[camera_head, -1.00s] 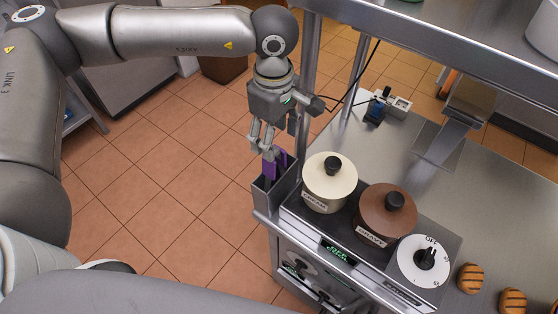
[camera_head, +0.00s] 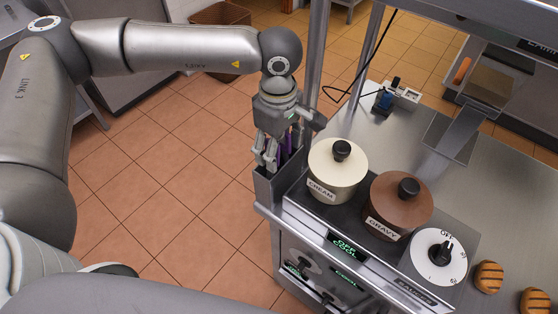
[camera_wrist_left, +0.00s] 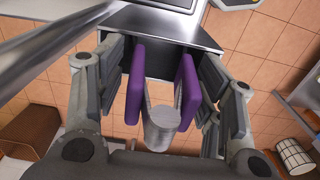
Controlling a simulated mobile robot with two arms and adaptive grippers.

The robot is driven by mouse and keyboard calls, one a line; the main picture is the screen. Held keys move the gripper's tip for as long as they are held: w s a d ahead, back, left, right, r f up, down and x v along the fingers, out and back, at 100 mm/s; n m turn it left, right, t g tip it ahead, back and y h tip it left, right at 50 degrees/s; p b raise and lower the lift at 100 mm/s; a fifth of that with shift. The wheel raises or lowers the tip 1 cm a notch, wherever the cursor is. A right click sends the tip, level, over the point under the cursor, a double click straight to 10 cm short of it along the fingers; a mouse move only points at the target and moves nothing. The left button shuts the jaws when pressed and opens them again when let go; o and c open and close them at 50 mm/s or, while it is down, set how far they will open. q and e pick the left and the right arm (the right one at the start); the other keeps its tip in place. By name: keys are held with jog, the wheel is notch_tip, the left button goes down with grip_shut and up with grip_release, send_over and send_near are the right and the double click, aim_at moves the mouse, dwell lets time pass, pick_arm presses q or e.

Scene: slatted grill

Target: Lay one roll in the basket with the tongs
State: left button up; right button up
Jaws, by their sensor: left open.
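Purple-handled tongs (camera_wrist_left: 187,85) stand in a steel holder (camera_head: 264,190) at the counter's left corner. In the head view the tongs are mostly hidden behind my left gripper (camera_head: 272,160). The gripper is open and low over the holder. In the left wrist view its fingers (camera_wrist_left: 165,95) lie on either side of the two purple handles, with a grey metal part between them. I cannot tell whether they touch. Grill-marked rolls (camera_head: 488,277) lie at the lower right. A brown basket-like container (camera_head: 220,32) stands on the floor at the back; I cannot tell if it is the task's basket.
A cream pot (camera_head: 337,172) and a brown gravy pot (camera_head: 400,205) stand close beside the holder. A white dial (camera_head: 438,257) is to their right. A steel post (camera_head: 316,70) and overhead shelf rise behind the gripper. The counter's middle (camera_head: 430,185) is mostly clear.

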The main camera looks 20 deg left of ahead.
pick_arm(q)
jog(key=c, duration=0.5)
pick_arm(e)
jog(key=shift+s+a, duration=0.1)
jog(key=shift+s, duration=0.5)
pick_arm(q)
jog(key=shift+r, duration=0.1)
jog(key=shift+c, duration=0.3)
jog(key=shift+r, duration=0.1)
jog(key=shift+r+p, duration=0.4)
jog(key=shift+r, duration=0.2)
jog(key=c, duration=0.4)
jog(key=shift+r, duration=0.35)
jog(key=shift+r+p, duration=0.6)
jog(key=shift+r, duration=0.8)
pick_arm(e)
jog(key=shift+w+a+r, duration=0.1)
jog(key=shift+w+r, duration=0.15)
jog(key=shift+r, duration=0.75)
